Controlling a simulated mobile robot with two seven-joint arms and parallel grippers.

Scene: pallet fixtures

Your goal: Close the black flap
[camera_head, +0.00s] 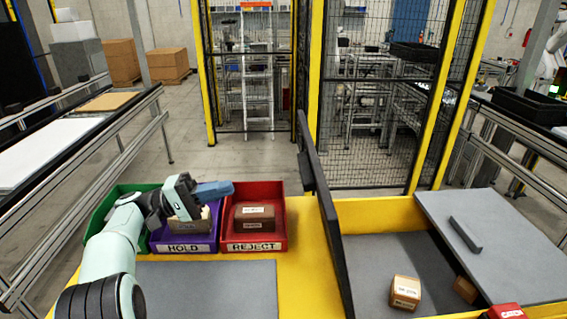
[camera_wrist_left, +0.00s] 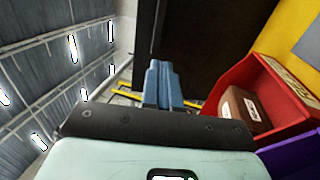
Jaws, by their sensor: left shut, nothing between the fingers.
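The black flap (camera_head: 322,205) stands up nearly vertical, seen almost edge-on, at the left edge of the opening in the yellow table. My left gripper (camera_head: 226,188) is above the purple HOLD bin and the red REJECT bin, left of the flap and apart from it. Its blue fingers are shut with nothing between them. In the left wrist view the fingers (camera_wrist_left: 162,72) point toward a large dark panel (camera_wrist_left: 205,45), which looks like the flap. My right gripper is not in view.
The red REJECT bin (camera_head: 282,225) and purple HOLD bin (camera_head: 200,244) hold boxes; a green bin (camera_head: 103,214) stands left. Right of the flap are a cardboard box (camera_head: 405,291), another box (camera_head: 465,289) and a grey panel with a handle (camera_head: 505,250). A grey mat (camera_head: 205,285) is clear.

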